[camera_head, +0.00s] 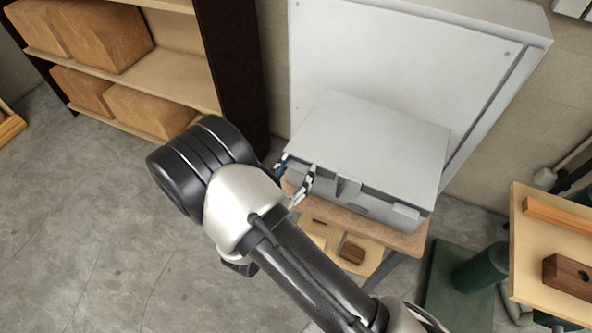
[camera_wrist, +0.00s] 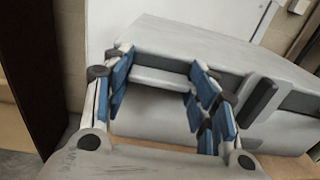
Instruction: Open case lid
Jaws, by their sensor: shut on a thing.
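A grey case (camera_head: 375,208) stands on a small wooden table. Its flat lid (camera_head: 375,135) lies down over the body, with a dark seam along the front; the lid also shows in the wrist view (camera_wrist: 225,48). My gripper (camera_head: 297,167) is at the left end of the case's front. In the wrist view, my gripper (camera_wrist: 162,70) has its blue-padded fingers spread to both sides of a light grey latch (camera_wrist: 165,82) and shut on it. Exact finger contact is hard to see. A dark handle piece (camera_wrist: 262,98) is right of the fingers.
A large white panel (camera_head: 340,50) stands close behind the case. A shelf with brown boxes (camera_head: 115,38) is at the left. A second table (camera_head: 535,260) and green cylinder (camera_head: 482,268) are at the right.

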